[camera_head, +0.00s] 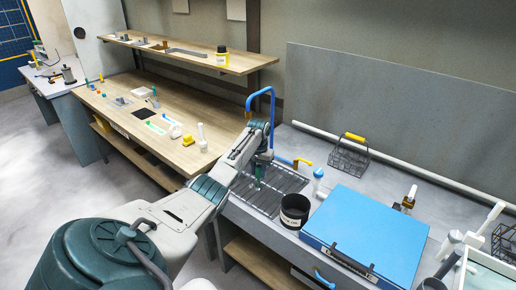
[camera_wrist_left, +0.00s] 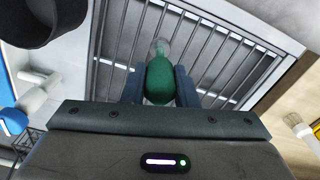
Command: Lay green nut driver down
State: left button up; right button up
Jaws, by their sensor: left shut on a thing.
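My left gripper (camera_head: 260,163) reaches over the sink's metal grate (camera_head: 280,190) in the head view. In the left wrist view its two fingers (camera_wrist_left: 160,88) are shut on the green handle of the nut driver (camera_wrist_left: 160,78). The driver's far end points down toward the grate bars (camera_wrist_left: 215,50) and looks pale and blurred. Whether it touches the bars cannot be told. In the head view the driver is small and mostly hidden by the gripper. My right gripper is not in view.
A black cup (camera_head: 294,211) stands at the grate's right front, beside a large blue case (camera_head: 368,236). A blue faucet (camera_head: 271,103) rises behind the grate. A wire basket (camera_head: 348,158) stands at the back. A wooden bench (camera_head: 150,125) with small items lies left.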

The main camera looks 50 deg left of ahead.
aim_at(258, 178)
pick_arm(q)
jog(key=shift+f, duration=0.1)
jog(key=shift+f+b, duration=1.2)
jog(key=shift+f, duration=0.8)
jog(key=o, duration=1.1)
jog(key=shift+c, duration=0.2)
notch_tip(258, 178, up, 10)
jog(key=b, duration=0.3)
jog(key=shift+r, duration=0.5)
